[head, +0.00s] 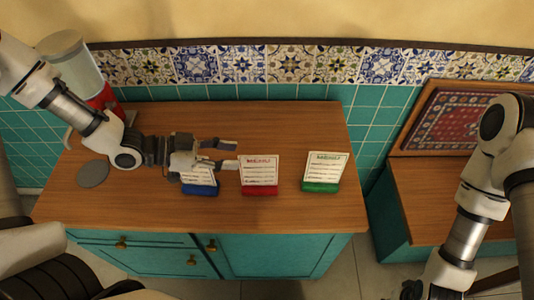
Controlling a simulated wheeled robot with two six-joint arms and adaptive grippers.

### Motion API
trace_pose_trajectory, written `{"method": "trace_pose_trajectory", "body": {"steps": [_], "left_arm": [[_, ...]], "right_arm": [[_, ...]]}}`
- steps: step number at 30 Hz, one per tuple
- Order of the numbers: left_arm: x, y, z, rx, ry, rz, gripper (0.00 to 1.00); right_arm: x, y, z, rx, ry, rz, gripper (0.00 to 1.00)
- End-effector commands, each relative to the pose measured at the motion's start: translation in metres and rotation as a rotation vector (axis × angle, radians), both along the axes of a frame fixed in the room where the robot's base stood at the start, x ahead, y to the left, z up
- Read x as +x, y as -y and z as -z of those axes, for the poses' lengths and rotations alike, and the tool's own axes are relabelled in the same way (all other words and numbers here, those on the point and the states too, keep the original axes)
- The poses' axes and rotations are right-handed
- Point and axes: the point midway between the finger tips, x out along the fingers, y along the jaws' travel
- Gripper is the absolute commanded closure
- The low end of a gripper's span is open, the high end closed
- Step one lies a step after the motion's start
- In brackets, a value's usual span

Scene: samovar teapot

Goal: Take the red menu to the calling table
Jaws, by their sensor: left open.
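The red menu (259,171), a white card in a red base, stands upright on the wooden counter (190,217), near its middle. My left gripper (237,155) is open and empty, its fingers pointing right, with the tips just left of the red menu's card. The gripper partly covers a menu with a blue base (201,189). A menu with a green base (323,174) stands to the right of the red one. My right arm is at the right edge, its gripper end only partly seen at the bottom. No calling table can be made out.
A blender-like machine with a red base (104,97) stands at the counter's back left, with a grey disc (92,173) in front of it. A wooden bench with a patterned red carpet panel (450,118) is on the right. The counter's right front is clear.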

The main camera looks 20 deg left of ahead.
Motion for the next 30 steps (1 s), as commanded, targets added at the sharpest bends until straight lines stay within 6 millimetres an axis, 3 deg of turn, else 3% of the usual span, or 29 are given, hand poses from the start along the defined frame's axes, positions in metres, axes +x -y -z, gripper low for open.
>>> {"method": "trace_pose_trajectory", "body": {"steps": [13,21,29,30], "left_arm": [[0.013,0.03,0.014,0.003,-0.001,0.008,0.57],[0.028,0.062,0.027,0.004,-0.001,0.007,0.57],[0.031,0.066,0.028,0.0,0.0,0.003,0.57],[0.031,0.066,0.028,0.0,0.0,0.003,0.65]], "right_arm": [[-0.001,0.0,0.006,0.0,-0.002,0.0,0.6],[-0.001,0.0,0.0,0.0,-0.001,0.0,0.6],[-0.001,0.0,0.0,0.0,-0.001,0.0,0.6],[-0.001,0.0,0.0,0.0,-0.001,0.0,0.6]]}}
